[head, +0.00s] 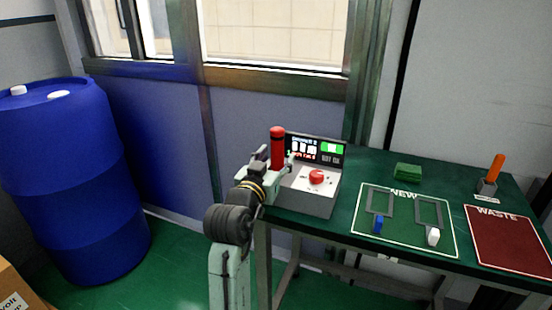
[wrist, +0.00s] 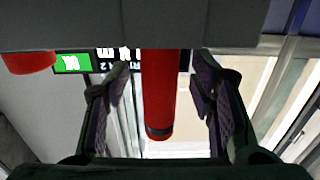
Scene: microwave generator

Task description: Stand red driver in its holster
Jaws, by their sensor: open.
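The red driver (head: 278,145) stands upright beside the left end of the grey control box in the head view. It also shows in the wrist view (wrist: 158,100) as a red handle with a dark band near one end. My gripper (head: 275,162) is open, with one finger on each side of the handle; gaps show on both sides in the wrist view. The driver's lower part is hidden, and I cannot tell whether a holster is under it. An orange-handled driver (head: 496,167) stands in a small grey holster (head: 487,187) at the right.
The control box (head: 312,200) has a red button (head: 317,177) and a lit screen. A green NEW mat (head: 385,248) holds grey frames, a blue piece and a white piece. A red WASTE mat (head: 505,245) and a green block (head: 407,171) are right. A blue barrel (head: 65,180) stands left.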

